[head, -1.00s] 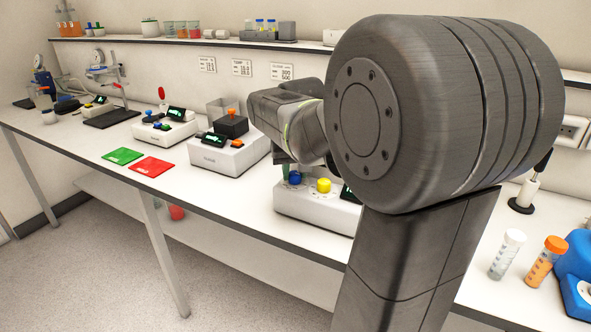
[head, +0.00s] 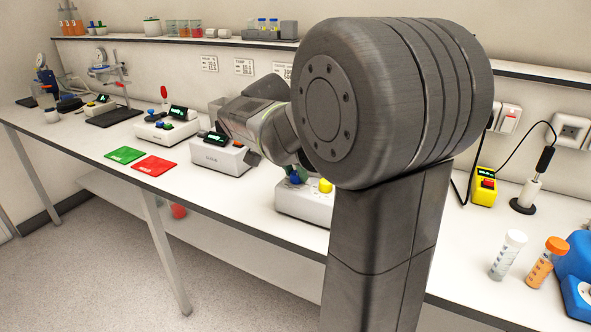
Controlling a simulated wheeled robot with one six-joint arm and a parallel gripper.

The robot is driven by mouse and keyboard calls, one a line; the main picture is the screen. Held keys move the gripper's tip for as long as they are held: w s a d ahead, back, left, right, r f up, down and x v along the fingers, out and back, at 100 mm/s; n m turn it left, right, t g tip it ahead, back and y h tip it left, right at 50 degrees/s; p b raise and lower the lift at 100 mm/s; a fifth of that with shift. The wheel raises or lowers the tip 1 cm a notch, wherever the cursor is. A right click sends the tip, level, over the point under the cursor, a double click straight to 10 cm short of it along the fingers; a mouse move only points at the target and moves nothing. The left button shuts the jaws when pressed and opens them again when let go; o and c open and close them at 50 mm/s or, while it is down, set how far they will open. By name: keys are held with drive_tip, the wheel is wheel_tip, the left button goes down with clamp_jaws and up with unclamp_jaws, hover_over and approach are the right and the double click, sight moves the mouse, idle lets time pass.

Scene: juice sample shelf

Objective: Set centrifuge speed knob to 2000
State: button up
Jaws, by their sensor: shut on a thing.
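My gripper (head: 252,158) shows only as a small dark part under my wrist, beside the right side of a white device (head: 222,158) with a dark display. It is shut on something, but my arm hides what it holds. Just right of it stands another white device (head: 303,207) with a blue knob (head: 295,178) and a yellow knob (head: 325,186). My arm covers that device's right part. I cannot tell which device is the centrifuge, and no speed marking is readable.
A green mat (head: 125,154) and a red mat (head: 153,166) lie near the bench's front edge. Another knobbed device (head: 166,131) stands farther left. A white-capped tube (head: 508,255) and an orange-capped tube (head: 546,262) stand at right. A shelf (head: 200,41) runs along the wall.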

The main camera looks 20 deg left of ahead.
drive_tip(key=shift+m, duration=0.5)
drive_tip(key=shift+h, duration=0.3)
drive_tip(key=o, duration=1)
drive_tip(key=shift+c, duration=0.2)
drive_tip(key=p+v, duration=0.1)
drive_tip(key=v, duration=1.3)
drive_tip(key=shift+p, duration=0.35)
drive_tip(key=shift+f, duration=0.1)
